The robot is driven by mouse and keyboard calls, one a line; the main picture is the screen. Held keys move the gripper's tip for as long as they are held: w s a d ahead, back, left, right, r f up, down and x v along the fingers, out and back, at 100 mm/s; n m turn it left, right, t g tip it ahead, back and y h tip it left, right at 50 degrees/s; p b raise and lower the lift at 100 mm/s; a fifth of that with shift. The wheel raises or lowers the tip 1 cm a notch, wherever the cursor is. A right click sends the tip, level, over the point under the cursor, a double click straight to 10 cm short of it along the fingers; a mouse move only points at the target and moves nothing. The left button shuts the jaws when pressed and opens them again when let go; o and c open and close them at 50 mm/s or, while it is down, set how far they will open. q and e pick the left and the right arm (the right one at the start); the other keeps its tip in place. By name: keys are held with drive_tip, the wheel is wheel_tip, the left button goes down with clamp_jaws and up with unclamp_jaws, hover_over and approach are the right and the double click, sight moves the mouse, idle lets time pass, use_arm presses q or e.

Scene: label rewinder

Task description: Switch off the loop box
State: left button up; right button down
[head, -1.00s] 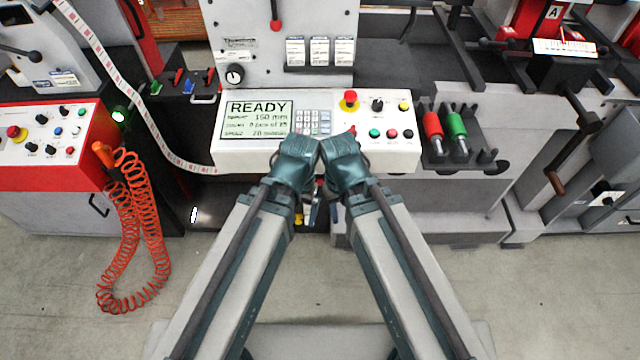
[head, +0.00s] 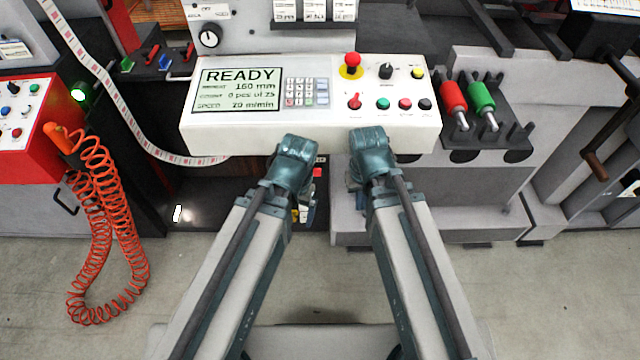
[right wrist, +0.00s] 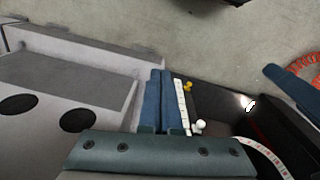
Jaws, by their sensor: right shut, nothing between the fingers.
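I cannot tell for sure which part is the loop box; the dark open bay (head: 140,145) left of and below the white console, with the label web (head: 110,85) hanging in a loop, may be it. A small red part (head: 318,172) shows between my wrists under the console. My right gripper (right wrist: 160,85) is shut and empty; in the right wrist view a white strip (right wrist: 182,105), a yellow knob (right wrist: 188,86) and a white knob (right wrist: 199,126) lie just right of its fingers. My left wrist (head: 295,160) is in front of the console's lower edge; its fingers are not clear.
The console (head: 230,135) shows READY on its screen and has a red mushroom button (head: 351,61) and several knobs. A coiled orange hose (head: 95,210) hangs at left near a lit green lamp (head: 78,93). Red and green handles (head: 453,100) stand at right.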

drive_tip(key=w+d+f+n+t+y+b, duration=0.1)
drive_tip(key=w+f+b, duration=0.2)
drive_tip(key=f+b, duration=0.45)
drive_tip(key=w+d+f+n+t+y+b, duration=0.1)
drive_tip(key=w+f+b, duration=0.2)
drive_tip(key=f+b, duration=0.5)
drive_tip(key=w+a+r+n+t+y, duration=0.3)
drive_tip(key=w+a+n, duration=0.5)
drive_tip(key=n, duration=0.4)
drive_tip(key=shift+w+r+n+t+y, duration=0.25)
drive_tip(key=shift+w+n+t+y, duration=0.05)
drive_tip(key=shift+w+t, duration=0.25)
drive_tip(key=shift+a, duration=0.1)
drive_tip(key=b, duration=0.7)
approach(320, 174)
drive_tip(key=a+f, duration=0.1)
drive_tip(key=w+a+f, duration=0.2)
drive_tip(key=a, duration=0.1)
drive_tip(key=shift+w+f, duration=0.1)
drive_tip(key=shift+f, duration=0.2)
